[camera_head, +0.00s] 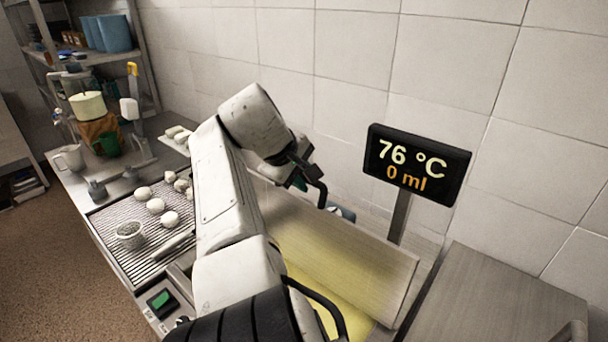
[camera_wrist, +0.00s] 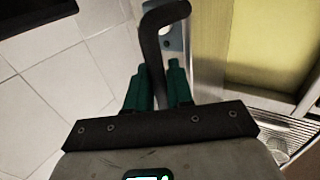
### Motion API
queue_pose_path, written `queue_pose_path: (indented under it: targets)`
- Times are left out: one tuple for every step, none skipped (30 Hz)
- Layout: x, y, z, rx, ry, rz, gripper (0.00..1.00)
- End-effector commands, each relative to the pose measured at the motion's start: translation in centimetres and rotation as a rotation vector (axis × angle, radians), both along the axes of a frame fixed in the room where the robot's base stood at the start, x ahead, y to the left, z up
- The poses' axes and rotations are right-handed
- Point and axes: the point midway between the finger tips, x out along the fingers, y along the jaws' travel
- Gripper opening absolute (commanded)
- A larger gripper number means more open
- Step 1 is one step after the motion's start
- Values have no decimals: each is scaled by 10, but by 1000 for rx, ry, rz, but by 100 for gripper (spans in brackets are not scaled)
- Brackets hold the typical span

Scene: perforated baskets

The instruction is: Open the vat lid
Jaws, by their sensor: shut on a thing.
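The vat (camera_head: 352,312) is open from above in the head view, with yellow contents showing beside my arm. A pale, slanted panel (camera_head: 345,250) rises along its wall side; I cannot tell whether it is the lid or the vat's inner wall. My gripper (camera_wrist: 157,85) has green fingers shut on a bent black handle (camera_wrist: 150,38) in the wrist view. The handle's hooked end sticks out beyond the fingertips. In the head view my gripper (camera_head: 300,181) is at the panel's upper edge, partly hidden by my arm.
A black display (camera_head: 418,163) on a post reads 76 °C and 0 ml. A steel surface (camera_head: 510,300) lies at the right. A ridged drain tray (camera_head: 125,255) with white lumps and a small basket lies left of my arm. The tiled wall is close behind.

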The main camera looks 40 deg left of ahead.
Motion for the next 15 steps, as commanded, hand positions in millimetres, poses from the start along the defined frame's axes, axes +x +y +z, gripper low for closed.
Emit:
queue_pose_path:
  targets:
    - [0,0,1,-2,6,1,0]
    - [0,0,1,-2,9,1,0]
    - [-1,0,0,-1,14,2,0]
    - [-1,0,0,-2,17,1,0]
    - [-1,0,0,-2,20,1,0]
    - [-1,0,0,-1,22,1,0]
    - [-1,0,0,-1,23,1,0]
    - [-2,0,0,-1,24,1,0]
    - [-2,0,-1,-1,25,1,0]
    - [-2,0,-1,-1,26,1,0]
    - [-2,0,-1,-1,26,1,0]
    - [-2,0,-1,-2,26,1,0]
    - [-2,0,-1,-2,26,1,0]
    - [-2,0,-1,-2,26,1,0]
    - [-2,0,-1,-2,26,1,0]
